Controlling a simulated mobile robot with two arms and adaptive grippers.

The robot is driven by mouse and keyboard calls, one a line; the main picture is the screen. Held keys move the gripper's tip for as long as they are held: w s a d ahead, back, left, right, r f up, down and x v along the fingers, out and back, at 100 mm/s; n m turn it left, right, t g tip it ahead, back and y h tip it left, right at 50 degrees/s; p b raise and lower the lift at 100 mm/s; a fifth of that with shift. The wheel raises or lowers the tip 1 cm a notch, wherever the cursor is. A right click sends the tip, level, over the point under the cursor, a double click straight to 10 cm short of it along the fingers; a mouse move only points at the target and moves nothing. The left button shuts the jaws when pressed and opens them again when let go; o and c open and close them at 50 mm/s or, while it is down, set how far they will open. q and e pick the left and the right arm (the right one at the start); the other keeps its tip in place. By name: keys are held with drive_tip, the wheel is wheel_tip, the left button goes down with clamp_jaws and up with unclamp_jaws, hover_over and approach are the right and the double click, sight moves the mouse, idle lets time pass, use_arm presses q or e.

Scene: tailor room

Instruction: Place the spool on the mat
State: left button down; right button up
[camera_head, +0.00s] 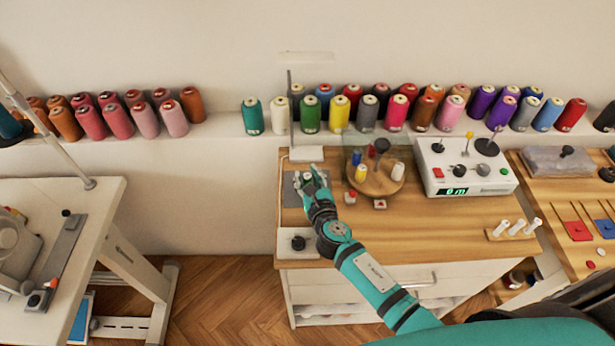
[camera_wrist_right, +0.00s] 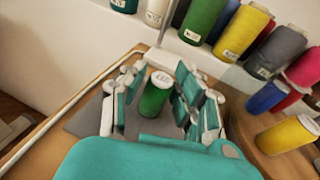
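A green spool (camera_wrist_right: 155,95) with a white top stands upright between the fingers of my right gripper (camera_wrist_right: 160,92) in the wrist view. The fingers are spread on both sides of it, with small gaps seeming to show, so the gripper looks open around it. In the head view my right gripper (camera_head: 312,178) is over the grey mat (camera_head: 291,198) at the table's left back, and its fingers mostly hide the spool. The mat also shows in the wrist view (camera_wrist_right: 88,122). The spool appears to be over or on the mat; contact is hidden. My left gripper is not in view.
A round wooden stand (camera_head: 376,188) with small blue, yellow and white spools is just right of the gripper. A white control box (camera_head: 466,168) stands farther right. A black-knobbed device (camera_head: 297,243) is at the front left. Thread cones line the back shelf. The table's front middle is clear.

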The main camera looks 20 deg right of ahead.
drive_tip(key=shift+o, duration=0.7)
drive_tip(key=shift+r, duration=0.1)
drive_tip(key=shift+s+r, duration=0.1)
drive_tip(key=shift+s, duration=0.05)
drive_tip(key=s, duration=0.3)
drive_tip(key=s+r, duration=0.1)
drive_tip(key=s, duration=0.3)
drive_tip(key=s+r, duration=0.1)
drive_tip(key=s, duration=0.3)
drive_tip(key=shift+s+a+r, duration=0.15)
drive_tip(key=shift+s+a, duration=0.05)
drive_tip(key=shift+s, duration=0.05)
